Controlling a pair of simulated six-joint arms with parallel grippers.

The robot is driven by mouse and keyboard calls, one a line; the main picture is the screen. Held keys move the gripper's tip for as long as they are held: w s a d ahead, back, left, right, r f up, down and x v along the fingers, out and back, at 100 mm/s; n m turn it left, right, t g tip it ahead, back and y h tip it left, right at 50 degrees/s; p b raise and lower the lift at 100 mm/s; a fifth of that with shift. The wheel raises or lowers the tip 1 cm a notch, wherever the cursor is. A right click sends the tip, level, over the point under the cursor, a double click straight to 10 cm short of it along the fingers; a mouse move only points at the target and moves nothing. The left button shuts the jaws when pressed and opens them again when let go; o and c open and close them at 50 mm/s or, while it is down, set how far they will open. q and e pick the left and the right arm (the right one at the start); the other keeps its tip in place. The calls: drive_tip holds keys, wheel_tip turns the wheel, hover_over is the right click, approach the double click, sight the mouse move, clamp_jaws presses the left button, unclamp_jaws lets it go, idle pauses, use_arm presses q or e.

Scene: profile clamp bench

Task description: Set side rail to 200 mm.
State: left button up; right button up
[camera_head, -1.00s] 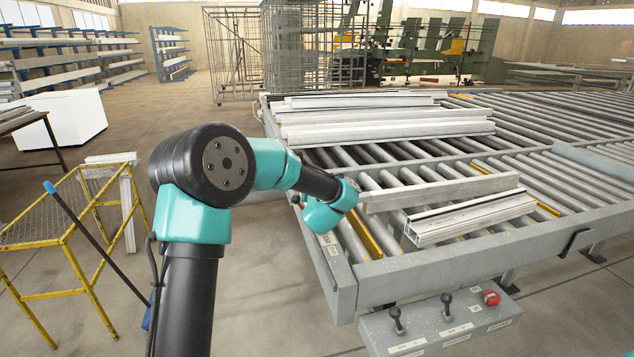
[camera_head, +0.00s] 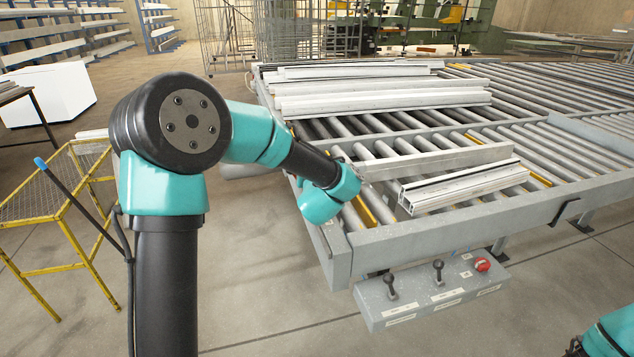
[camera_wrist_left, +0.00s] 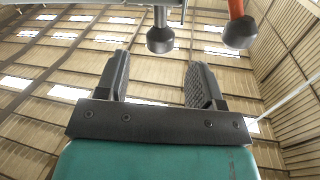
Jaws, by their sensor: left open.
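A pale grey bar that looks like the side rail (camera_head: 435,162) lies across the rollers; I see no readable scale for it. A grooved aluminium profile (camera_head: 465,186) lies beside it, nearer the front. My left arm's wrist is at the left end of the roller table and hides my left gripper in the head view. In the left wrist view my left gripper (camera_wrist_left: 158,85) is open, with nothing between its fingers. A dark round knob on a grey stem (camera_wrist_left: 160,40) and one on an orange stem (camera_wrist_left: 240,32) hang beyond the fingertips. My right gripper is not visible.
A control box (camera_head: 430,298) with two black levers and a red button (camera_head: 482,264) hangs at the roller table's front edge (camera_head: 470,230). More profiles (camera_head: 380,95) lie at the back of the rollers. A yellow frame (camera_head: 60,200) stands on the floor at left.

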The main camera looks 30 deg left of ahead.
use_arm(q)
drive_tip(key=v, duration=0.9)
drive_tip(key=shift+s+d, duration=0.15)
drive_tip(key=shift+s, duration=0.05)
